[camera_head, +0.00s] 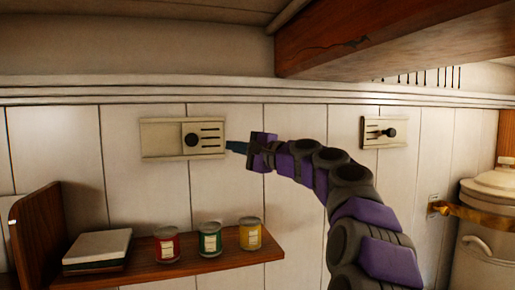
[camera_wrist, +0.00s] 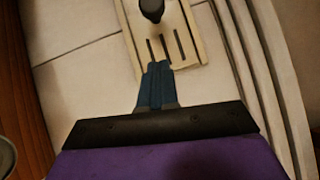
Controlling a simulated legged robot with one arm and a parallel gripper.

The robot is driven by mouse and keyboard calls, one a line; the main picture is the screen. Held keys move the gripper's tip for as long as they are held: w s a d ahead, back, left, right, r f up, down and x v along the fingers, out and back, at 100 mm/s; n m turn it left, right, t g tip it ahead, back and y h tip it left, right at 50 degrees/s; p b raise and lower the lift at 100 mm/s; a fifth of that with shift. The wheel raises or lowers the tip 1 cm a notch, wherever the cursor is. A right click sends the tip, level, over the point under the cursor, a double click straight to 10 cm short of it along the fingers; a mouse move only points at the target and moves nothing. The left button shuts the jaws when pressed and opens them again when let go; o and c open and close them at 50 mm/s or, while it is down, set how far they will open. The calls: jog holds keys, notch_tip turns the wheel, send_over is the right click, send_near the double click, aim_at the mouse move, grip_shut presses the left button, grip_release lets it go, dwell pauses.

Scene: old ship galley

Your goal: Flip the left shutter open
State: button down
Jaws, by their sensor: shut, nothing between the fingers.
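The left shutter (camera_head: 160,138) is a cream plate on the white plank wall, with a dark round knob (camera_head: 192,139) and several slots to the right of the knob. In the wrist view the shutter (camera_wrist: 186,22) is at the top, with its knob (camera_wrist: 152,9) at the top edge and dark slots below it. My gripper (camera_head: 229,146) is shut and empty, just right of the shutter's right end in the head view. In the wrist view the fingertips (camera_wrist: 158,68) overlap the slotted end of the plate; I cannot tell whether they touch it.
A second shutter (camera_head: 383,132) with a knob is on the wall to the right. Below is a wooden shelf (camera_head: 190,264) with a red can (camera_head: 167,245), a green can (camera_head: 209,239), a yellow can (camera_head: 250,234) and a pale box (camera_head: 98,248). A wooden beam (camera_head: 390,40) hangs above.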

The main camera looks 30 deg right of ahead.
aim_at(217, 143)
jog(key=shift+w+a+r+p, duration=0.25)
jog(key=shift+w+a, duration=0.65)
jog(key=shift+w, duration=0.1)
jog(key=shift+w+a+r+p, duration=0.2)
jog(key=shift+w+a+p, duration=0.05)
jog(key=shift+w+a, duration=0.7)
jog(key=w+a, duration=0.1)
jog(key=a, duration=0.3)
jog(key=w+a, duration=0.1)
jog(key=a, duration=0.7)
jog(key=shift+w+a, duration=0.4)
jog(key=shift+d+b, duration=0.1)
jog(key=shift+b, duration=0.2)
